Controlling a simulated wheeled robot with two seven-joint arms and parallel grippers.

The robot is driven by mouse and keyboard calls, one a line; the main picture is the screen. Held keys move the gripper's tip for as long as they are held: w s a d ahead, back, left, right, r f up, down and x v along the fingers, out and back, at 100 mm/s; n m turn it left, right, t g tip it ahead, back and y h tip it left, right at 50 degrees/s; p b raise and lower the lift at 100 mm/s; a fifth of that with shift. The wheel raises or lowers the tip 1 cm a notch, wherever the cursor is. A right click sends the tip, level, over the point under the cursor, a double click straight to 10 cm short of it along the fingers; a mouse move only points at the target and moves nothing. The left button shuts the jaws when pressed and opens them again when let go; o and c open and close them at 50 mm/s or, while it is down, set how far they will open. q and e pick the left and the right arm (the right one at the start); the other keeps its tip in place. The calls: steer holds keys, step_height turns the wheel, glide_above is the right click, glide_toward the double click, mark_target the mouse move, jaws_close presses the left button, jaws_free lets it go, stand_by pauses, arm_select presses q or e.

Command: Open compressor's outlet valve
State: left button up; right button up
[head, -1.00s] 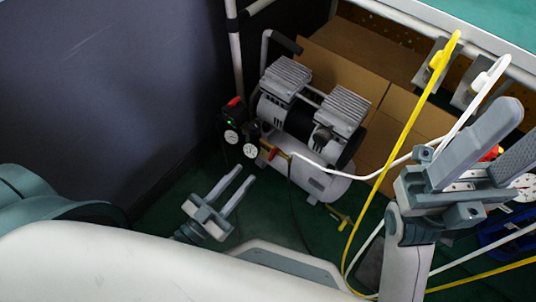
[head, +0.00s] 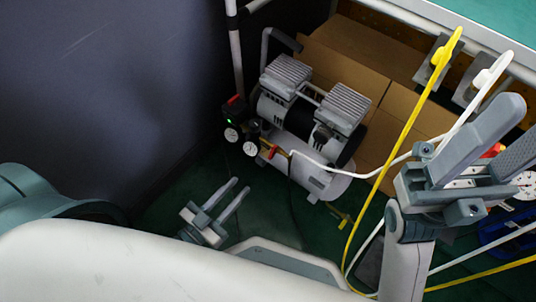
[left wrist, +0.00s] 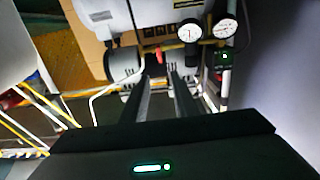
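The compressor (head: 308,118) stands on the green floor, with two grey finned heads and a white tank. Its outlet valve (head: 272,152) has a small red-orange handle beside two round gauges (head: 241,142), where a white hose joins. The left wrist view shows the red handle (left wrist: 159,55) just beyond the fingertips, left of the gauges (left wrist: 207,31). My left gripper (head: 240,186) is open and empty, below and left of the valve in the head view, apart from it. My right gripper (head: 519,130) is at the far right, fingers apart and empty, far from the valve.
A dark wall panel (head: 110,90) rises on the left. Cardboard boxes (head: 370,70) stand behind the compressor. A yellow hose (head: 405,125) and a white hose (head: 480,103) hang at the right. Green floor is clear around my left gripper.

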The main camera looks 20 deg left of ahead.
mark_target(272, 151)
arm_select(q)
steer(key=b+x, duration=0.2)
steer(key=x, duration=1.2)
steer(key=shift+w+d+f, duration=0.1)
steer(key=shift+w, duration=0.1)
jaws_close()
